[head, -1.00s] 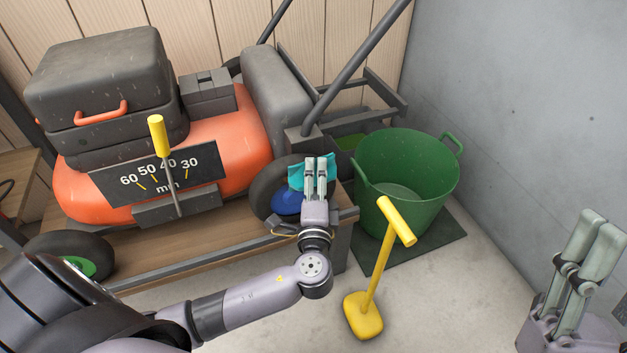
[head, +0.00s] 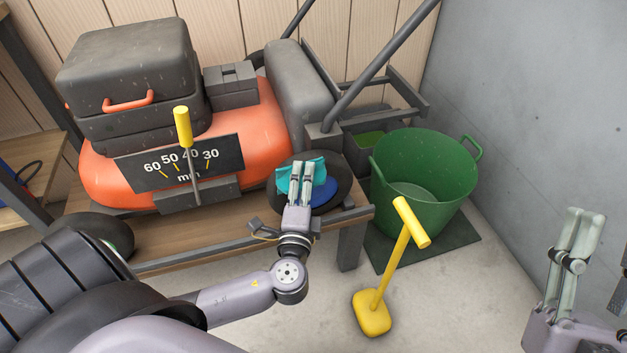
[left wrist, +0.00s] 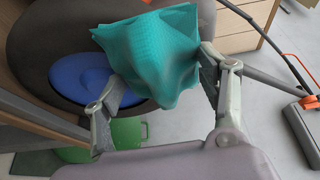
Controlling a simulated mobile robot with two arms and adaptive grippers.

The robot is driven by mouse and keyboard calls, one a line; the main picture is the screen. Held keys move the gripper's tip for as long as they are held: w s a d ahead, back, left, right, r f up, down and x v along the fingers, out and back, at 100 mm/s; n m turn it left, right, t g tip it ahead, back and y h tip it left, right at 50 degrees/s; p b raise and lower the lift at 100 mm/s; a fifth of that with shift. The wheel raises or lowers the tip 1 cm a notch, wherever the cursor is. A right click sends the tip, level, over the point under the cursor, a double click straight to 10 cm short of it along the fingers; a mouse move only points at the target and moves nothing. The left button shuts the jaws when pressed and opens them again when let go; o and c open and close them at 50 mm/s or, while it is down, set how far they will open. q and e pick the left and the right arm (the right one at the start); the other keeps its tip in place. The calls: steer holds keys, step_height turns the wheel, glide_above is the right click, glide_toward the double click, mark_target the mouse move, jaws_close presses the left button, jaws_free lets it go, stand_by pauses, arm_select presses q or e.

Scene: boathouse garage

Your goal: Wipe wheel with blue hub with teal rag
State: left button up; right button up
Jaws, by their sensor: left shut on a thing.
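The wheel with the blue hub (head: 350,187) is a dark tyre at the mower's front right corner. Its blue hub (head: 326,191) shows beside my fingers, and also in the left wrist view (left wrist: 80,78). My left gripper (head: 300,180) is shut on the teal rag (head: 286,178), in front of the wheel's left part. In the left wrist view the rag (left wrist: 155,50) bunches between the fingertips and overlaps the tyre and hub edge. I cannot tell whether it touches the tyre. My right gripper (head: 578,240) is at the right edge, away from the wheel; its opening is unclear.
The orange mower (head: 265,140) stands on a wooden bench (head: 160,250). Another wheel (head: 95,232) is at left, partly behind my arm. A green tub (head: 425,190) stands right of the bench, with a yellow-handled tool (head: 390,270) before it. Floor is clear between that tool and my right gripper.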

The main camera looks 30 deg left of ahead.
arm_select(q)
steer(key=shift+s+a, duration=0.2)
steer(key=shift+a, duration=0.1)
steer(key=shift+s+d, duration=0.45)
steer(key=shift+d, duration=0.05)
steer(key=shift+s+d, duration=0.75)
steer(key=shift+d, duration=0.2)
steer(key=shift+s+d, duration=0.75)
steer(key=shift+d, duration=0.15)
steer(key=shift+d, duration=0.1)
steer(key=shift+s+d, duration=1)
steer(key=shift+d, duration=0.05)
